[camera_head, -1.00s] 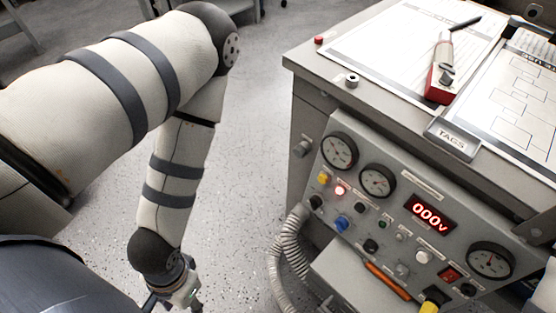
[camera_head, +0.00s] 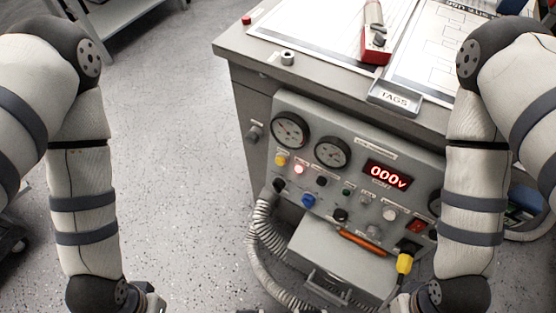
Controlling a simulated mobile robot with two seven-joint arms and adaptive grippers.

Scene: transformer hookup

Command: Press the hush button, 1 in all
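A grey control panel (camera_head: 287,187) on the front of the bench carries several buttons and knobs. They include a yellow one (camera_head: 281,160), a lit red one (camera_head: 299,169), a blue one (camera_head: 308,201) and a white one (camera_head: 390,213). The small labels are too small to read, so I cannot tell which is the hush button. My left gripper (camera_head: 152,301) is at the bottom edge, left of the panel and apart from it. My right gripper (camera_head: 402,303) is at the bottom edge below the panel. Both are mostly cut off; their fingers are not clear.
The red display (camera_head: 387,176) reads 000V, beside two gauges (camera_head: 290,131). A grey drawer box (camera_head: 318,252) juts out below, with a ribbed hose (camera_head: 256,240) at its left. A yellow plug (camera_head: 404,263) sits at right. The floor (camera_head: 180,160) left of the bench is clear.

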